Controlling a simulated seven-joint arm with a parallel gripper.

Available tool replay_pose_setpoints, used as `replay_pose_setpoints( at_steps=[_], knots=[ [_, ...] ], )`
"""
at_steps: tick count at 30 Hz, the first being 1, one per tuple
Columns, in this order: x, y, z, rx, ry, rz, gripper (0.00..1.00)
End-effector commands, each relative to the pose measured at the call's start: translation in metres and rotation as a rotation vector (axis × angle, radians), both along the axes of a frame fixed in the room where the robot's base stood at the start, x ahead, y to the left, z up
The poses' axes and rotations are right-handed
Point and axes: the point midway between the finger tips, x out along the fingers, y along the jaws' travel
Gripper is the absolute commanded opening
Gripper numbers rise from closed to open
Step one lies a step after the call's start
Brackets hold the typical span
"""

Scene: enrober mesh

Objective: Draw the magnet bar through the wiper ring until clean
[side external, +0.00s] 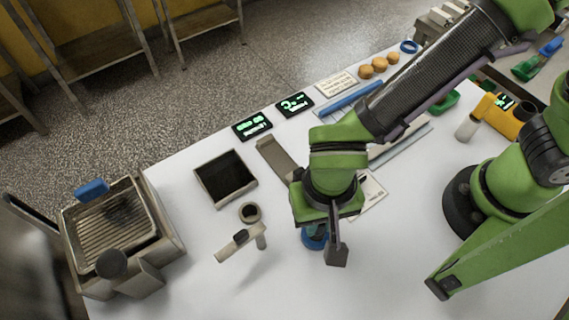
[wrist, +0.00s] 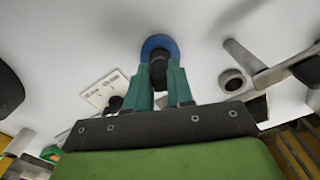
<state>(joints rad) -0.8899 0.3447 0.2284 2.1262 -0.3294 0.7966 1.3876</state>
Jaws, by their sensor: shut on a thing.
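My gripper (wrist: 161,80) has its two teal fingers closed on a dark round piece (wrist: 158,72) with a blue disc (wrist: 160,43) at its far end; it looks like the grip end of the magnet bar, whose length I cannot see. In the side view the blue disc (side external: 313,238) shows under my wrist, over the table's front half; the fingertips are hidden there. A small dark-centred ring (side external: 249,212), which may be the wiper ring, sits left of my gripper, apart from it. It also shows right of the fingers in the wrist view (wrist: 232,81).
A metal bracket on a post (side external: 240,243) stands between my gripper and the ribbed metal machine (side external: 168,243) at the left. A dark square tray (side external: 225,178) lies behind the ring. Two displays (side external: 252,126) and a blue bar (side external: 348,99) line the back. The front table is clear.

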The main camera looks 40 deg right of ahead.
Motion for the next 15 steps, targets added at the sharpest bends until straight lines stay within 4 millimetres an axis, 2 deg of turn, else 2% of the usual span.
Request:
replay_pose_setpoints(
  at_steps=[15],
  knots=[
    [0.000,0.001,0.038,0.004,-0.002,0.000,0.00]
  ],
)
